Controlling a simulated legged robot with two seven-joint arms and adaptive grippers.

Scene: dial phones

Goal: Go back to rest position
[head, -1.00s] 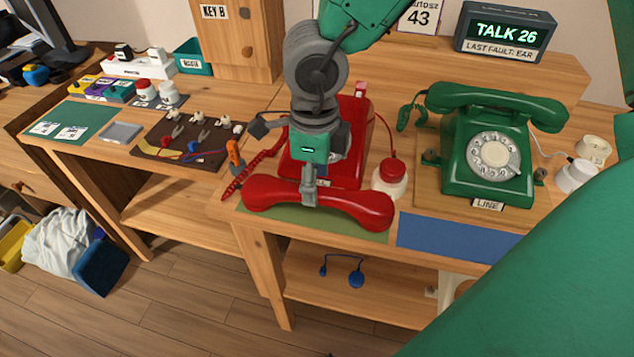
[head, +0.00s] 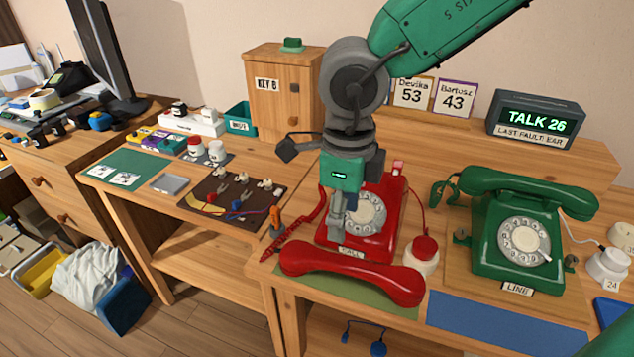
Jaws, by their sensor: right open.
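My right gripper (head: 341,222) hangs in front of the red phone's (head: 388,190) dial, above the red handset (head: 350,274). It is open and empty. The red handset lies off its cradle on the green mat (head: 372,298) at the table's front, apart from the gripper. The gripper hides part of the red phone. The green phone (head: 518,240) stands to the right with its green handset (head: 530,184) on top. My left gripper is not in view.
A red-capped jar (head: 423,256) stands beside the red handset. A tool board (head: 235,198), a wooden key cabinet (head: 288,95) and a teal bin (head: 240,118) are to the left. The blue mat (head: 500,322) is bare. A display reading TALK 26 (head: 535,118) stands behind.

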